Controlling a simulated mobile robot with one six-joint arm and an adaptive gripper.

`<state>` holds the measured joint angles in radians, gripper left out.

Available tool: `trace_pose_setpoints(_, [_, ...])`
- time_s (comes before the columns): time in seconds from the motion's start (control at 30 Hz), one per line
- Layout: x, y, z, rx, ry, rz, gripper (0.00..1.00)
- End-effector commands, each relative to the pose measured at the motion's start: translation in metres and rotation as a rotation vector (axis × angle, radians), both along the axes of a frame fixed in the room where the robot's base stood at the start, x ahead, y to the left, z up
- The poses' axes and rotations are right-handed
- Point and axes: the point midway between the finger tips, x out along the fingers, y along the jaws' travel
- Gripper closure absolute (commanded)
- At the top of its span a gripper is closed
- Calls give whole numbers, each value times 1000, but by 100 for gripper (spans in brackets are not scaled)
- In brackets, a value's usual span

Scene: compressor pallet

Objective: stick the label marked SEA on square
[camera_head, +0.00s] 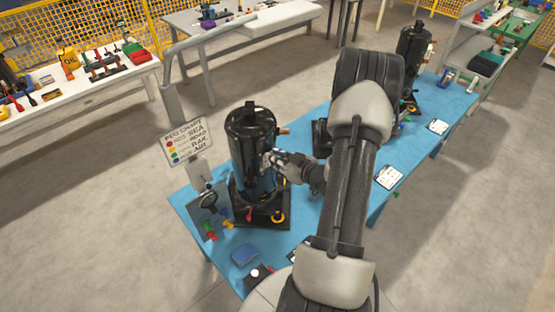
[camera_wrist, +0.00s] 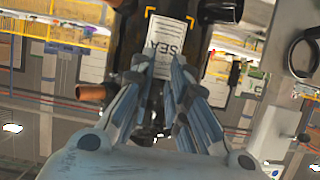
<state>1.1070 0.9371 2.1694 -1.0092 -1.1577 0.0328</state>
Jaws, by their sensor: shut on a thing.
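The white label marked SEA (camera_wrist: 166,46) is in the wrist view, its lower end between my fingertips. My gripper (camera_wrist: 160,78) is shut on it; in the head view my gripper (camera_head: 273,161) is at the right side of the black compressor (camera_head: 250,135). The label's far end lies over the dark compressor body (camera_wrist: 126,42). Yellow corner marks (camera_wrist: 149,11) on the body show at that end, one near each upper corner. The lower marks are not visible. I cannot tell whether the label touches the surface.
The compressor stands on a black base on the blue table (camera_head: 300,232). A chart sign (camera_head: 186,141) is at its left. A copper-coloured pipe stub (camera_wrist: 92,93) sticks out beside my fingers. A blue box (camera_head: 244,254) lies in front. A second compressor (camera_head: 412,55) stands farther back.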

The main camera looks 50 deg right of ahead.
Motion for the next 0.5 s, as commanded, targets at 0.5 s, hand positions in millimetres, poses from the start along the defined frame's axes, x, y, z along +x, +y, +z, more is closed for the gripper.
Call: trace_pose_setpoints(0.5, [4, 0, 0, -1, -1, 0, 81])
